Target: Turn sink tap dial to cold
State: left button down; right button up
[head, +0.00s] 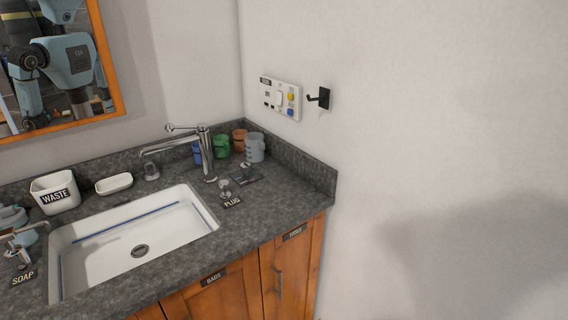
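The chrome sink tap (207,154) stands on the dark counter at the right back of the white sink (212,219). Its spout reaches left over the basin, and a thin lever (184,127) on top points left. No hot or cold marking on the tap can be made out from here. Neither of my grippers shows directly in the head view.
Several coloured cups (221,146) stand behind the tap. A plug on a "PLUG" label (232,201) lies to its right. A white waste bin (55,193) and soap dish (114,184) stand left. A wall panel (280,97) and black hook (319,98) are right. A framed mirror reflects my body.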

aim_at(245, 168)
jog(key=z, duration=0.7)
jog(key=i, duration=0.9)
jog(key=u, duration=0.95)
